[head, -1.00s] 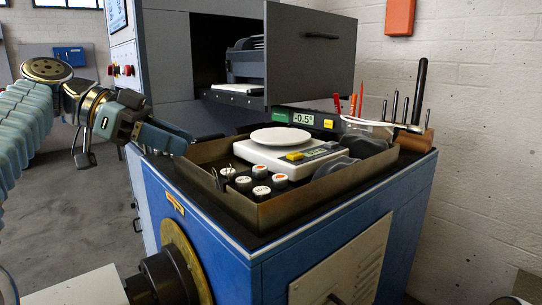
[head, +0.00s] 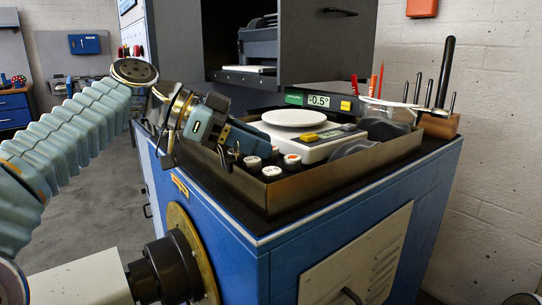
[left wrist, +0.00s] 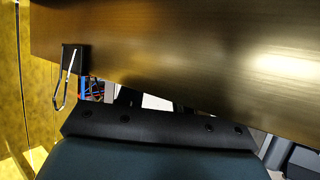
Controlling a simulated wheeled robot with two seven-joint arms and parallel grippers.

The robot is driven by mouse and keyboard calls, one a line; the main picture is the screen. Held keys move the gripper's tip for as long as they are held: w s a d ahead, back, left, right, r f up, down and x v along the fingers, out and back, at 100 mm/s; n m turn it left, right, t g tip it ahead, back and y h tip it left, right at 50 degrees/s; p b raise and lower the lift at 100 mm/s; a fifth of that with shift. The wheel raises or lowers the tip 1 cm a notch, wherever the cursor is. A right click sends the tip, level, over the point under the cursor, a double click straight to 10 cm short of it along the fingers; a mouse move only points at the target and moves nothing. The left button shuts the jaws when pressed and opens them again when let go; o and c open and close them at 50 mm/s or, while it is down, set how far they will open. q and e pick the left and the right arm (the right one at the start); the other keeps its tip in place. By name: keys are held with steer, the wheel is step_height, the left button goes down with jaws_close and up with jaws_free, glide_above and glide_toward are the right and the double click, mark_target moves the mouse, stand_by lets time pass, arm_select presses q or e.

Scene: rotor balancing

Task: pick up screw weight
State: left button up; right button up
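Several screw weights, short dark cylinders with white tops, stand in the front left part of a brown metal tray (head: 335,173). Visible ones include a front weight (head: 272,173), a weight with reddish marking (head: 292,160) and one further left (head: 252,163). My left gripper (head: 236,138) is over the tray's left side, close to the weights, and hides part of that corner. Its fingertips are not clear, so I cannot tell whether it is open. The left wrist view shows a large brownish metal surface (left wrist: 190,60) close ahead and no weight. My right gripper is not in view.
A white scale (head: 300,138) stands in the tray behind the weights. A clip (head: 223,158) sits on the tray's left rim and also shows in the left wrist view (left wrist: 70,72). Upright tools (head: 440,85) stand at the right. A grey cabinet door (head: 325,45) overhangs behind.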

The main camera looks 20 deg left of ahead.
arm_select(q)
steer(key=shift+w+d+f, duration=0.2)
steer(key=shift+d+f, duration=0.1)
steer(key=shift+d, duration=0.35)
jaws_close()
